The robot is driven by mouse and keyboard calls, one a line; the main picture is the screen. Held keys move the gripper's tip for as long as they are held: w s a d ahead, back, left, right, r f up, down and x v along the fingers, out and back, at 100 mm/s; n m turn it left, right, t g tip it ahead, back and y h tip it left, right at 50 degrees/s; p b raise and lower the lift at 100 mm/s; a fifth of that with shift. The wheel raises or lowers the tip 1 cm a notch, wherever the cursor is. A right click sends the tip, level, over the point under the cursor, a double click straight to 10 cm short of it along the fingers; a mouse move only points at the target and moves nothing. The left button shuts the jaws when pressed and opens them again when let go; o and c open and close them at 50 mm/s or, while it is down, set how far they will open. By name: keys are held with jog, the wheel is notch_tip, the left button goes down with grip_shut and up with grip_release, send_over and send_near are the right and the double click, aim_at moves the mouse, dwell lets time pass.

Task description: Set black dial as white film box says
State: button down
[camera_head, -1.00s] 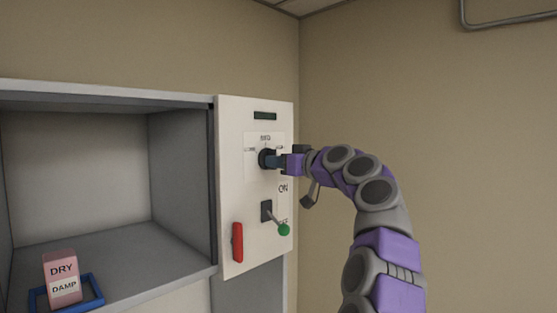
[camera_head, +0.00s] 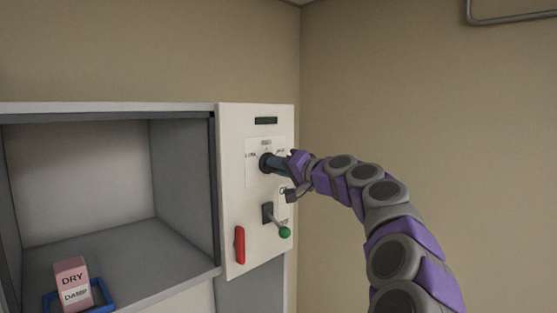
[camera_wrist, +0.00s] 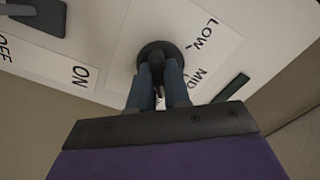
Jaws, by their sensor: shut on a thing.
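The black dial (camera_head: 265,163) sits on a white label plate high on the white control panel. It also shows in the wrist view (camera_wrist: 151,48), where LOW and MID can be read beside it. A third label is hidden, and I cannot tell where the dial points. My gripper (camera_head: 277,165) is shut on the dial; its blue fingers also show in the wrist view (camera_wrist: 156,82). No plainly white film box is in view.
Below the dial is a lever switch with a green knob (camera_head: 285,232), close under my wrist. A red handle (camera_head: 239,245) is at the panel's lower left. A grey open compartment (camera_head: 180,170) lies left of the panel. A pipe (camera_head: 510,20) runs on the right wall.

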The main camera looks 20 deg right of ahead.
jog(key=shift+r+m+p, duration=0.25)
jog(key=shift+m+p, duration=0.25)
jog(key=shift+m, duration=0.3)
jog(key=c, duration=1.5)
grip_release()
jog(key=shift+f, duration=0.1)
jog(key=o, duration=0.4)
jog(key=shift+w+d+f, duration=0.15)
jog(key=shift+w, duration=0.05)
jog(key=shift+s, duration=0.1)
jog(key=b+v, duration=0.3)
jog(key=v, duration=1.4)
jog(key=shift+d, duration=0.15)
